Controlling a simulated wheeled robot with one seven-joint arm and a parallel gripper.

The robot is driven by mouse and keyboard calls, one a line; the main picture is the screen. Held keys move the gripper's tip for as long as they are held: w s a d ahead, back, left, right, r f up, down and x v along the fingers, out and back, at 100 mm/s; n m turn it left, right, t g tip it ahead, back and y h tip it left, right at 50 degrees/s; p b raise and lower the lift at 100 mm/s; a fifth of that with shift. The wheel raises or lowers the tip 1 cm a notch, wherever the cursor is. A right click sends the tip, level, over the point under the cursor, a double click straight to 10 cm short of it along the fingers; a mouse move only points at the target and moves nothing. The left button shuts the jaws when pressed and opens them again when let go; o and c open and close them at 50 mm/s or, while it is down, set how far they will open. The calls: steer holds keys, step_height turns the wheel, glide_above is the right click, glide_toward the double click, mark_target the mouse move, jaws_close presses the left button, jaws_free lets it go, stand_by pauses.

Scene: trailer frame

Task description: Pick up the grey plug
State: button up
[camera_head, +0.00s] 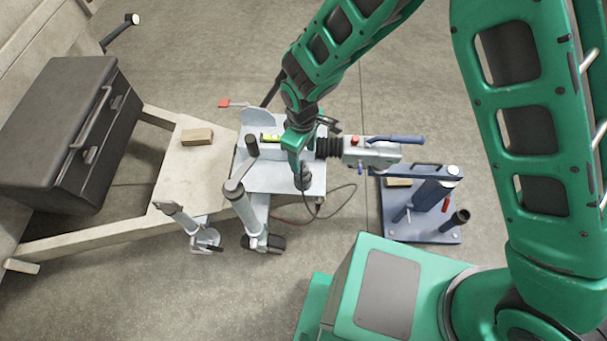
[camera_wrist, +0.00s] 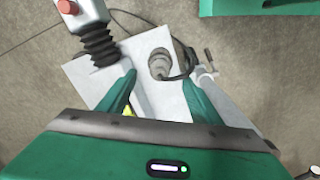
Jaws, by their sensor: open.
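The grey plug (camera_wrist: 160,62) stands on a light metal plate (camera_wrist: 80,78) in the wrist view, with a black cable running from it to the right. It also shows as a dark grey piece (camera_head: 303,181) just below my gripper in the head view. My gripper (camera_wrist: 159,78) is open, with one green finger to the left of the plug and one to the right. The plug lies between and slightly beyond the fingertips in that picture. Nothing is held. I cannot tell the exact height gap between fingers and plug.
The trailer coupling (camera_head: 360,151) with black bellows and a blue handle lies right of the plug. A jockey wheel post (camera_head: 241,203) stands to the left. A wooden block (camera_head: 197,136) and a black toolbox (camera_head: 65,125) are farther left. A blue stand (camera_head: 425,212) is at right.

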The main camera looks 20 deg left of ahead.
mark_target(303, 170)
steer(key=shift+w+a+f, duration=0.1)
steer(key=shift+f, duration=4.65)
steer(key=c, duration=1.3)
